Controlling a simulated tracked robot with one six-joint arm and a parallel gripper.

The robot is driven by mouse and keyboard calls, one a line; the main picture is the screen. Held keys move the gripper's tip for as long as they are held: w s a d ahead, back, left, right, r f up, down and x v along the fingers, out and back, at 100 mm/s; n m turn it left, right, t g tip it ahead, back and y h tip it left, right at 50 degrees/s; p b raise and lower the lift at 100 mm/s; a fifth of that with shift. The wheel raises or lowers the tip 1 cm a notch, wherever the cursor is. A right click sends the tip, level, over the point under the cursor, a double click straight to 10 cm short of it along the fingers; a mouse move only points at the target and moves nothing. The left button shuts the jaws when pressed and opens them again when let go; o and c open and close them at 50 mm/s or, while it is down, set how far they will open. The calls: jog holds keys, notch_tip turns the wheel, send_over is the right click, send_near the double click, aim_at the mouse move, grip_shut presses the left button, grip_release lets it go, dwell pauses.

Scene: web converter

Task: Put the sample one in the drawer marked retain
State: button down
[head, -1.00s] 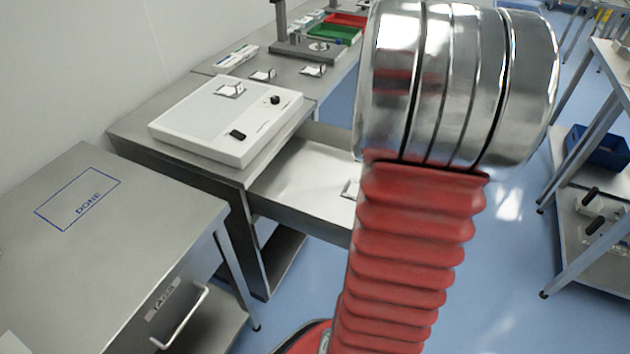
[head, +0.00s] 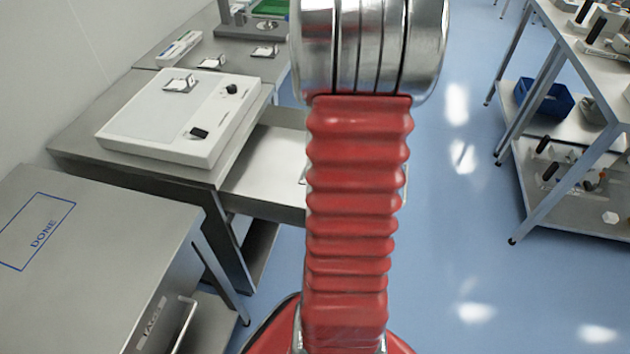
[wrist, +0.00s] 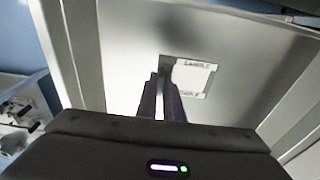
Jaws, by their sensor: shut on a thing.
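A small flat sample with a white label (wrist: 192,78) shows in the wrist view, at the tips of my gripper (wrist: 163,76). The label seems to read SAMPLE; its number is too small to read. My gripper is shut on the sample's near edge, over the pale floor of an open drawer. I cannot tell whether the sample touches that floor. In the head view the open drawer (head: 262,168) juts out under the far bench, partly behind my arm, with its marking hidden. My gripper is hidden there. Similar small pieces lie on the white box (head: 180,84) and bench (head: 211,63).
A nearer table (head: 120,225) at left has a blue DONE outline and a drawer marked TAGS (head: 152,322). A rack at right holds a blue bin (head: 543,98) and several tools. The blue floor (head: 465,240) between is clear.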

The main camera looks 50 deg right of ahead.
jog(key=shift+f, duration=2.65)
jog(key=shift+f, duration=0.1)
jog(key=shift+f, duration=1.75)
jog(key=shift+f, duration=0.1)
jog(key=c, duration=1.9)
grip_release()
jog(key=shift+s+a+r, duration=0.1)
jog(key=shift+a+r, duration=0.1)
jog(key=shift+r, duration=1.8)
jog(key=shift+s+a+r, duration=0.15)
jog(key=shift+a+r, duration=0.1)
jog(key=shift+r, duration=1.8)
jog(key=shift+s+a+r, duration=0.1)
jog(key=shift+a+r, duration=0.1)
jog(key=shift+r, duration=1.8)
